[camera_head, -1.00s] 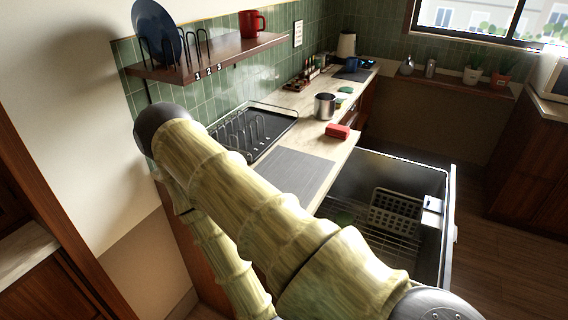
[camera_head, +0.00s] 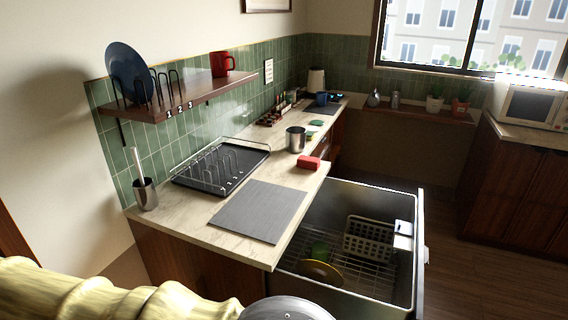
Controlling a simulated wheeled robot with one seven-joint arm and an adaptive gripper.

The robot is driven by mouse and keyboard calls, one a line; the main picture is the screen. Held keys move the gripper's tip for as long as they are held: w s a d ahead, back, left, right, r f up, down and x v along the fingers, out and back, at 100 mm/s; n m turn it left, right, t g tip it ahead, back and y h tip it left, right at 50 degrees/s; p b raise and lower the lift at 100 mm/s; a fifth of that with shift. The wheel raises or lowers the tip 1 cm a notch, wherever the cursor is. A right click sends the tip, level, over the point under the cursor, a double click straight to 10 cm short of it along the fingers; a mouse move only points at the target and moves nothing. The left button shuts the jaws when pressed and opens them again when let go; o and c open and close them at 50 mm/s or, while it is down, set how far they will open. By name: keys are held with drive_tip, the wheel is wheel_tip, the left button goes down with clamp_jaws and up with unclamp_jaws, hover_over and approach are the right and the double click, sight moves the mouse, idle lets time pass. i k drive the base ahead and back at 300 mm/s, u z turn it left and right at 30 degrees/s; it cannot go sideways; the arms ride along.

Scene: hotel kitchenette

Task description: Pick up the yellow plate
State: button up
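A yellow plate (camera_head: 320,272) stands tilted in the wire rack of the open dishwasher drawer (camera_head: 419,262), low in the picture. A green item, perhaps a cup (camera_head: 320,250), is just behind it. My arm crosses the bottom left of the picture, well in front of the counter. My gripper is outside the picture, so its fingers cannot be seen. The lower part of the plate is partly hidden by the rack and the shadow.
A grey mat (camera_head: 258,211) lies on the counter beside a black dish rack (camera_head: 205,178). A red sponge (camera_head: 308,163) and a metal pot (camera_head: 296,139) stand farther back. A grey basket (camera_head: 369,240) is in the drawer. A blue plate (camera_head: 127,72) and red mug (camera_head: 222,64) are on the shelf.

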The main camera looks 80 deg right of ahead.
sight(321, 272)
drive_tip(key=k, duration=1)
drive_tip(key=z, duration=1.5)
